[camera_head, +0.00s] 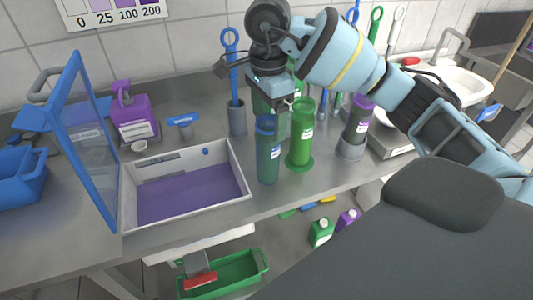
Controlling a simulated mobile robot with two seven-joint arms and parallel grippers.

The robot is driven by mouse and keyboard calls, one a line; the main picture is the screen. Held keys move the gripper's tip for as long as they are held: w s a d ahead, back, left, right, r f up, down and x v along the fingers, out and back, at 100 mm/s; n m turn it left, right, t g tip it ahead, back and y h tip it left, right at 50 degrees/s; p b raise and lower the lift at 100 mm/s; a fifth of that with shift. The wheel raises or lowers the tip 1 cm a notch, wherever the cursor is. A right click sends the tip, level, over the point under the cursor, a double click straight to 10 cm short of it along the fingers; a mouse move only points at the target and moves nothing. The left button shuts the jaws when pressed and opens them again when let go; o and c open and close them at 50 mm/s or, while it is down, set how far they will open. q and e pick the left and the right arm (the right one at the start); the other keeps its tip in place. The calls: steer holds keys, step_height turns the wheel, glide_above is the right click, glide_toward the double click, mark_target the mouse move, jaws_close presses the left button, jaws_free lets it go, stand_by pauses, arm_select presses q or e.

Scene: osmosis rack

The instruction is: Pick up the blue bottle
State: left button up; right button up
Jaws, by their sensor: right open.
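The blue bottle (267,165) is a tall, see-through blue cylinder with a white label. It stands upright on the steel counter near its front edge, just right of the white tray. My right gripper (277,106) points down just above the bottle's top and a little behind or over it. It is open, and nothing shows between its fingers. I cannot tell whether it touches the bottle. My left gripper is not in view.
A green cylinder (300,140) stands close to the right of the bottle. A white tray with purple liquid (190,192) and a blue-framed panel (85,145) are at left. A purple jug (133,115) and a grey holder with a blue tool (236,120) stand behind.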

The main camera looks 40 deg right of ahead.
mark_target(267, 132)
steer(key=shift+w+f, duration=0.1)
steer(key=shift+f, duration=0.15)
steer(key=shift+w+d+f, duration=0.1)
steer(key=shift+w+f, duration=0.05)
steer(key=shift+f, duration=1.1)
steer(key=shift+w+d+f, duration=0.1)
steer(key=shift+w+f, duration=0.05)
steer(key=shift+f, duration=1.05)
steer(key=c, duration=1.4)
steer(key=shift+c, duration=0.2)
steer(key=shift+r, duration=0.15)
